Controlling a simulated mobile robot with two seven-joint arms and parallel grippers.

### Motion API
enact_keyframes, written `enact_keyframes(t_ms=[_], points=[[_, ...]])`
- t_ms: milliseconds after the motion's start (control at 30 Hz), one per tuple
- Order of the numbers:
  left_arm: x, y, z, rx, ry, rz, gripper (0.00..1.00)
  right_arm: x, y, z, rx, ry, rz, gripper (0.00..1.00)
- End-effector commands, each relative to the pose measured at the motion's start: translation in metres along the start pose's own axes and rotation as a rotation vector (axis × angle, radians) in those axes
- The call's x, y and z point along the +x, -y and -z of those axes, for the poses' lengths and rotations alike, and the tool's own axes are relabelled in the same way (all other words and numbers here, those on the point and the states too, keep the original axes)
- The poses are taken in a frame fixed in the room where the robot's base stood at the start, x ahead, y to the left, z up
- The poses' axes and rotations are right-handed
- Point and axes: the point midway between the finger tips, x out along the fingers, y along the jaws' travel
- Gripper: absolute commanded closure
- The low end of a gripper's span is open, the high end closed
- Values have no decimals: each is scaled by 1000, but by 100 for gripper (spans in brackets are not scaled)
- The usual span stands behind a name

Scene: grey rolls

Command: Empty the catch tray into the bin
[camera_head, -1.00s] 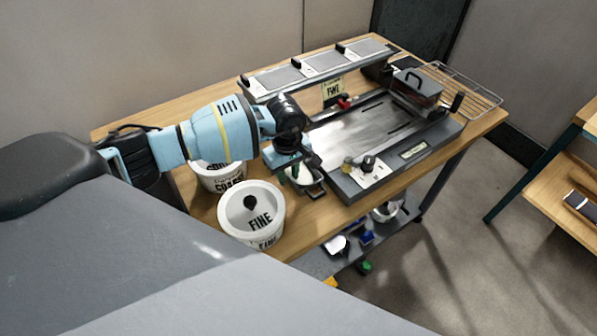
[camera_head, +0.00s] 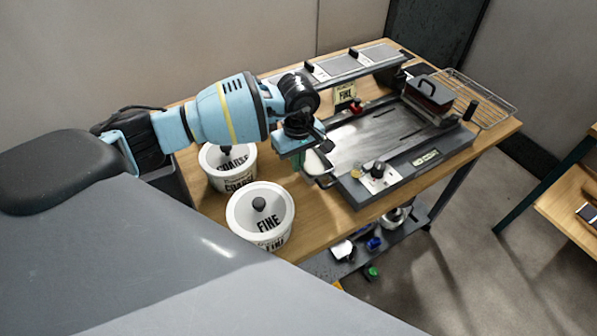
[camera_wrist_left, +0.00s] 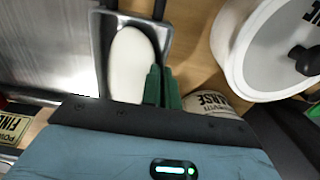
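The catch tray (camera_head: 317,165) is a small dark tray by the machine's left end. In the left wrist view the tray (camera_wrist_left: 104,35) holds a smooth, whitish mass. My left gripper (camera_head: 297,157) is at the tray's left side. In the wrist view its green fingers (camera_wrist_left: 161,88) are close together, apparently pinching the tray's edge. A white bin (camera_head: 259,236) marked FINE, with a black knob on top, stands at front left. Another white bin (camera_head: 238,183) marked COARSE stands behind it, partly hidden by my left arm. My right gripper is not in view.
The machine (camera_head: 372,140) with a flat metal bed fills the table's middle. A FINE card (camera_head: 345,94) stands behind it. A wire rack (camera_head: 480,100) overhangs the table's right end. Bare wood (camera_head: 305,222) lies between the FINE bin and the machine.

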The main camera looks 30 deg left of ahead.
Motion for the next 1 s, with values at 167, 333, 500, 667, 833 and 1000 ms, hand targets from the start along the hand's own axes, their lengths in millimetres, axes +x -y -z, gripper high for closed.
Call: enact_keyframes(t_ms=[167, 333, 500, 667, 833, 1000], points=[[-28, 0, 0, 1, 0, -2, 100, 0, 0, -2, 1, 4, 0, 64], [-41, 0, 0, -1, 0, 0, 100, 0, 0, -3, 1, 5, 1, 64], [-43, 0, -1, 6, 1, 0, 100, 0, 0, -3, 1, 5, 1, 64], [-48, 6, -11, 106, 2, -5, 100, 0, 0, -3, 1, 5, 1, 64], [-61, 25, -38, 361, 1, -10, 100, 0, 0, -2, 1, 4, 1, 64], [-74, 51, -67, 657, 0, -10, 100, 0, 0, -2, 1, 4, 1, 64]])
